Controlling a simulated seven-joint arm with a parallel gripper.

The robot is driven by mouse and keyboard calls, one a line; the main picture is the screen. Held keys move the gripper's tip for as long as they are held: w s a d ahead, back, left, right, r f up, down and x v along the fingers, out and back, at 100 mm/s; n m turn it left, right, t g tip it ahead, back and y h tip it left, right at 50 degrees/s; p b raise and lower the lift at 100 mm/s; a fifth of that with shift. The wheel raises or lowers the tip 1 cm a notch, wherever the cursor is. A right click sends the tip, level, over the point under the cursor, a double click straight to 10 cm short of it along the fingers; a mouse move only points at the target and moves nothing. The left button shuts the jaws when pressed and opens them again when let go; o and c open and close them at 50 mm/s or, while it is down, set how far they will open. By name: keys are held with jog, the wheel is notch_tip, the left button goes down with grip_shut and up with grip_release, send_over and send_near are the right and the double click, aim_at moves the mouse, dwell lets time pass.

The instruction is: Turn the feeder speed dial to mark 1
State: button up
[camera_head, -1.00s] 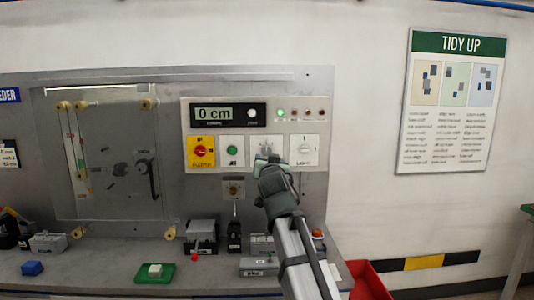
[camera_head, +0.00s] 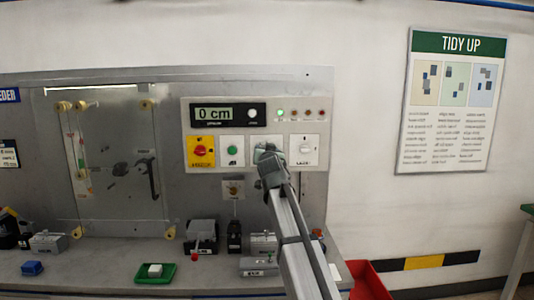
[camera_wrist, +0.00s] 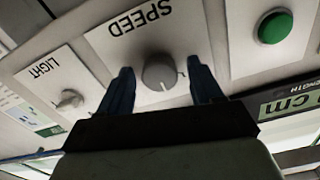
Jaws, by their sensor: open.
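The feeder speed dial (camera_wrist: 160,72) is a round grey knob with a pale pointer line, on a white plate marked SPEED. The wrist view shows it upside down. My gripper (camera_wrist: 158,85) is open, with one dark finger on each side of the dial. In the head view my gripper (camera_head: 266,150) is in front of the dial's plate and hides the dial. The dial's mark numbers cannot be read.
On the control panel (camera_head: 217,126), a green button (camera_head: 232,150) and a red-and-yellow switch (camera_head: 201,152) are left of my gripper. A LIGHT knob (camera_head: 305,147) is close on its right. The display (camera_head: 214,113) reads 0 cm. Several small items stand on the bench below.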

jog(key=c, duration=1.1)
jog(key=shift+o, duration=0.2)
jog(key=shift+n, duration=4.4)
jog(key=o, duration=1.1)
jog(key=shift+c, duration=0.2)
